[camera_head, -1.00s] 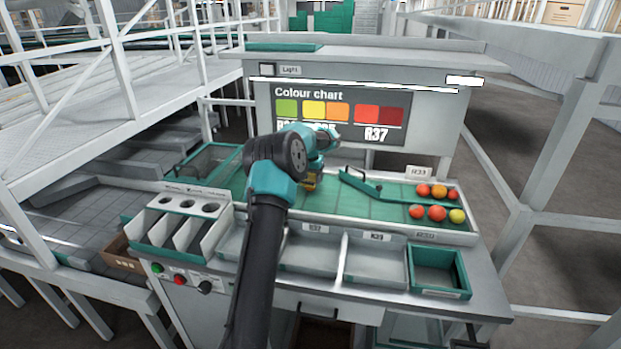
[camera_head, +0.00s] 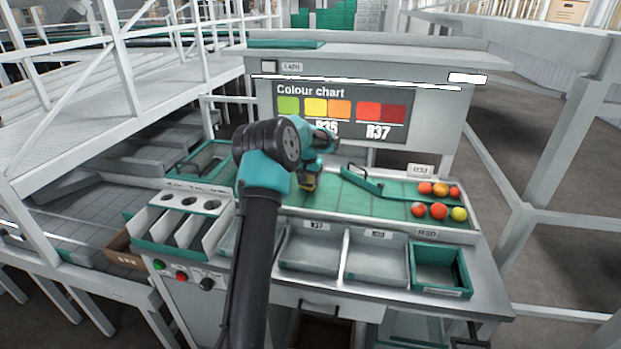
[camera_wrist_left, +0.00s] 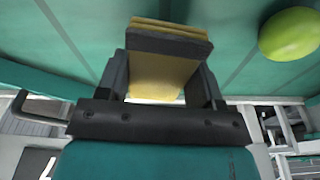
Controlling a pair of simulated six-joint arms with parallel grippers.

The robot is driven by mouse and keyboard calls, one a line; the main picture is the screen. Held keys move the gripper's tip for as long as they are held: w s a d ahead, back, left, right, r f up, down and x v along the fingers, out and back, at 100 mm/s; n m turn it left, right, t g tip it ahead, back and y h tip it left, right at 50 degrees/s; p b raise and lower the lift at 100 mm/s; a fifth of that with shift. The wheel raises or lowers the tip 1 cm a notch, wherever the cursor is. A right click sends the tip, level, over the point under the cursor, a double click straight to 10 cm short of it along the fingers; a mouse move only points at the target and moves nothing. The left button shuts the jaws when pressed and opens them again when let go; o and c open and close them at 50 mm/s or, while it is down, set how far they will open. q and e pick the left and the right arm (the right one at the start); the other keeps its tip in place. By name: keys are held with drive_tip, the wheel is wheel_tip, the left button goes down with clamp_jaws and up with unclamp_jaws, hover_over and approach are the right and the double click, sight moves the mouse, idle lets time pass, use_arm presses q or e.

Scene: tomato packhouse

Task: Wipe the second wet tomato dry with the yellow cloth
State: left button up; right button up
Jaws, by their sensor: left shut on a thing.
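My left gripper (camera_head: 309,183) is above the green mat (camera_head: 340,200) of the sorting bench. In the left wrist view the gripper (camera_wrist_left: 165,85) is shut on the folded yellow cloth (camera_wrist_left: 160,75), which sticks out between its fingers. A green tomato (camera_wrist_left: 290,34) lies on the mat to the right of the cloth, apart from it; my arm hides it in the head view. Several red, orange and yellow tomatoes (camera_head: 438,211) sit at the right end of the mat. I cannot tell which tomatoes are wet. My right gripper is not in view.
A green bar with a handle (camera_head: 362,181) lies across the mat, left of the tomatoes. Grey trays (camera_head: 375,262) and a green crate (camera_head: 464,270) line the bench front. A holder with round holes (camera_head: 190,205) stands at left. The colour chart (camera_head: 338,110) is behind.

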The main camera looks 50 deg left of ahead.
use_arm(q)
drive_tip(key=shift+s+d+f, duration=0.15)
drive_tip(key=shift+s+d, duration=0.2)
drive_tip(key=shift+s, duration=0.3)
drive_tip(key=shift+w+a, duration=0.3)
drive_tip(key=shift+w, duration=0.35)
drive_tip(key=shift+w+a, duration=0.35)
drive_tip(key=shift+w, duration=0.35)
drive_tip(key=shift+w+a, duration=0.3)
drive_tip(key=shift+w, duration=0.35)
drive_tip(key=shift+r, duration=3.15)
